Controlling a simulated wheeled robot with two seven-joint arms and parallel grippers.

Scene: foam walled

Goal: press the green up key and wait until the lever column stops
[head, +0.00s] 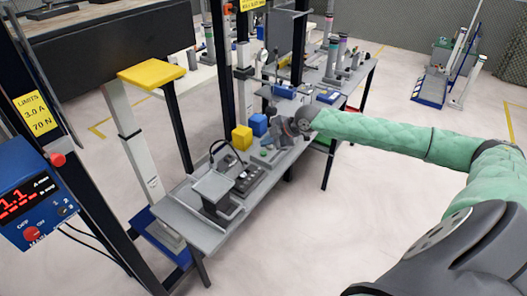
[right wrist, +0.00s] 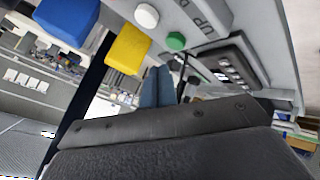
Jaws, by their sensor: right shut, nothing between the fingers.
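The green key (right wrist: 175,41) is a round button on a grey panel in the right wrist view, beside a white round button (right wrist: 146,15). In the head view the green key (head: 264,153) is a small spot on the grey table. My right gripper (right wrist: 158,70) is shut and empty, its fingertips short of the green key in the picture and apart from it.
A yellow block (head: 242,138) and a blue block (head: 259,125) stand near the right gripper. A grey box with dark keys (head: 246,180) and a raised grey plate (head: 213,186) occupy the table's near part. A blue display box (head: 35,205) is at left.

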